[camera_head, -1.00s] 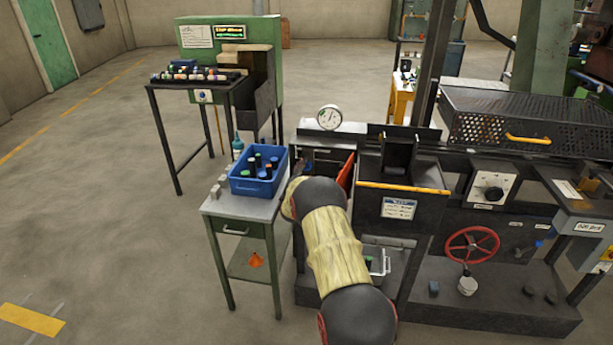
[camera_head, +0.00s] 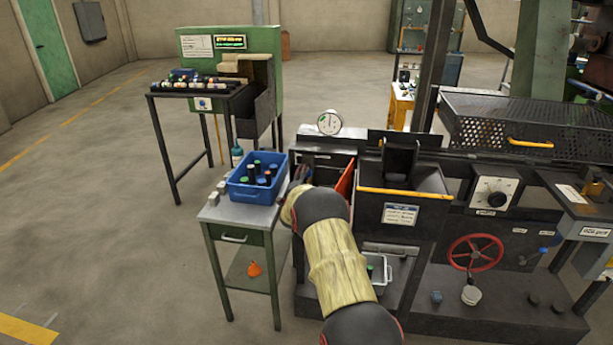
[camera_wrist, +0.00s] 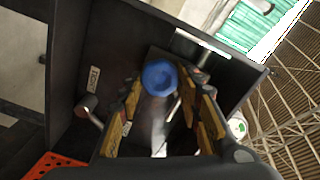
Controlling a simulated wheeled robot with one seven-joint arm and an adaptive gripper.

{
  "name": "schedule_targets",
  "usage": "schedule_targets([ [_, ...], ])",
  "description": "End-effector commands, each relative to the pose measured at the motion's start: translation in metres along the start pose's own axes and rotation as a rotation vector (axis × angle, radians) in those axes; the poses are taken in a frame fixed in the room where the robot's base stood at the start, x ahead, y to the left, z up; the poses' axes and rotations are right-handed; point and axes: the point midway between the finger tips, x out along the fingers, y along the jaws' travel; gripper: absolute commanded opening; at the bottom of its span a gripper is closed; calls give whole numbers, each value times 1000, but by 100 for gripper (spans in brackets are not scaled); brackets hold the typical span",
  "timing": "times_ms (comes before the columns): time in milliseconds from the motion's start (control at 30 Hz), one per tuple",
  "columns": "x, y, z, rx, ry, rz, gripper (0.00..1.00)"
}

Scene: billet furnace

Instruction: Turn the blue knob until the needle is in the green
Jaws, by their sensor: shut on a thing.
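The blue knob (camera_wrist: 160,77) sits between the two fingers of my gripper (camera_wrist: 160,92) in the wrist view, and the fingers are shut on it. In the head view my arm's wrist hides most of the gripper, and the knob cannot be made out. The round white gauge (camera_head: 329,122) stands on top of the bench, above and right of my wrist. Its dial has a green patch on the left and a dark needle that looks near upright; its exact reading is too small to tell. The gauge also shows at the right in the wrist view (camera_wrist: 238,127), tilted.
A blue crate (camera_head: 256,193) of capped cylinders stands on a small side table (camera_head: 230,218) left of my arm. An orange-red panel (camera_head: 346,180) and a dark bin (camera_head: 400,206) are close on the right. A red handwheel (camera_head: 475,252) is farther right. Floor at left is open.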

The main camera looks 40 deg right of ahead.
Motion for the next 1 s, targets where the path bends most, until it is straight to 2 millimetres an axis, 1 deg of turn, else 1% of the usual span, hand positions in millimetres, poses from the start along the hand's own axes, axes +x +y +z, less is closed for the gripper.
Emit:
schedule_targets([
  [33, 0, 0, -1, 0, 1, 1, 37],
  [333, 0, 0, 0, -1, 1, 0, 54],
  [667, -2, 0, 0, -1, 0, 0, 54],
  [767, -8, 0, 0, -1, 0, 0, 54],
  [867, -22, 0, 1, -2, -1, 1, 54],
  [1000, -48, -1, 1, -1, -2, 0, 54],
])
